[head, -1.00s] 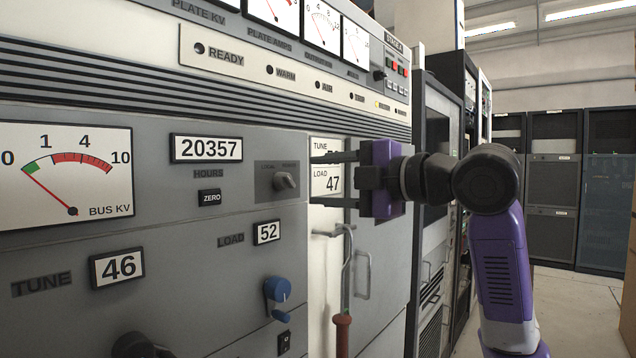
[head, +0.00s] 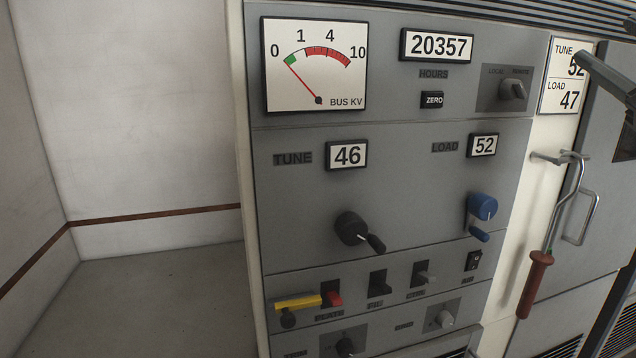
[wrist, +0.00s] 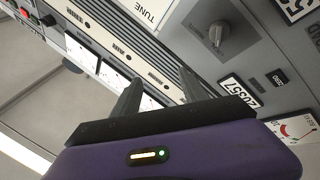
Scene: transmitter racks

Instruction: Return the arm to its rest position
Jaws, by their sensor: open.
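My gripper shows only in part at the right edge of the head view, where a dark finger (head: 606,78) reaches in beside the TUNE/LOAD card (head: 561,76). In the wrist view, my gripper (wrist: 160,85) has its two dark fingers apart with nothing between them. Its purple body fills the bottom of that view. The fingers point toward the grey transmitter panel (wrist: 215,75), tilted in this view. The rest of my arm is outside the head view.
A red-handled hook (head: 536,284) hangs at right. Bare floor (head: 150,300) lies at left.

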